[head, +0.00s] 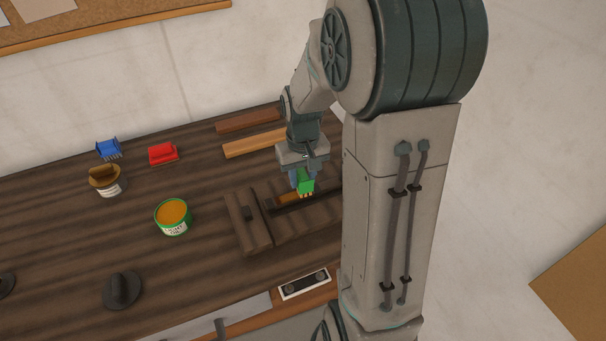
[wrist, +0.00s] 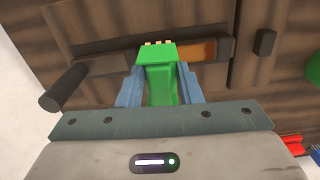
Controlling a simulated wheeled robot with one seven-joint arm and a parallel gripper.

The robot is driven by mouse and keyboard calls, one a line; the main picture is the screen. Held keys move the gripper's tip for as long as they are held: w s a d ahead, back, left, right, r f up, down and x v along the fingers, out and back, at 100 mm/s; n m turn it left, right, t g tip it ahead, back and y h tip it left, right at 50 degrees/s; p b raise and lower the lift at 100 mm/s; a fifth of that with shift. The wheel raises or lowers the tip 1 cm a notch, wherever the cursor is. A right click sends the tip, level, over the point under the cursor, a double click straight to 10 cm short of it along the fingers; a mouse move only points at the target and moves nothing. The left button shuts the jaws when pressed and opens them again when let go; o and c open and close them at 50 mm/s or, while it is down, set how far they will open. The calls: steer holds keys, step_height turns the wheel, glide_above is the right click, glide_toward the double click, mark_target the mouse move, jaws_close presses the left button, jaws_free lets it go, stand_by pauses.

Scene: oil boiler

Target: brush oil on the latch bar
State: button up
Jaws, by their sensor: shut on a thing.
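My gripper (head: 303,176) is shut on a green brush (head: 306,186); in the wrist view, the brush (wrist: 158,72) sits between the two blue-grey fingers. Its pale bristles point down at the latch bar (head: 289,199), which lies across a dark wooden panel (head: 262,232). In the wrist view, the bar's stretch right of the brush (wrist: 197,50) is orange, and the stretch to the left is dark brown. The brush hides the part between. I cannot tell if the bristles touch the bar. A green can of orange oil (head: 173,212) stands open left of the panel.
Wooden bars (head: 254,143) lie behind the panel. A dark round lid (head: 122,290) lies near the front. The table between the green can and lid is clear.

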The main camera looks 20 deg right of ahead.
steer(key=shift+s+f+b, duration=0.1)
steer(key=shift+f+b, duration=0.6)
steer(key=shift+f, duration=0.15)
stand_by(1.0)
steer(key=shift+a, duration=0.6)
steer(key=shift+d+r, duration=0.2)
steer(key=shift+d, duration=1)
steer(key=shift+a, duration=1.2)
steer(key=shift+d+f, duration=0.15)
steer(key=shift+d, duration=1.05)
steer(key=shift+a, duration=0.55)
steer(key=shift+a, duration=0.1)
steer(key=shift+a+b, duration=0.35)
steer(key=shift+a, duration=1.7)
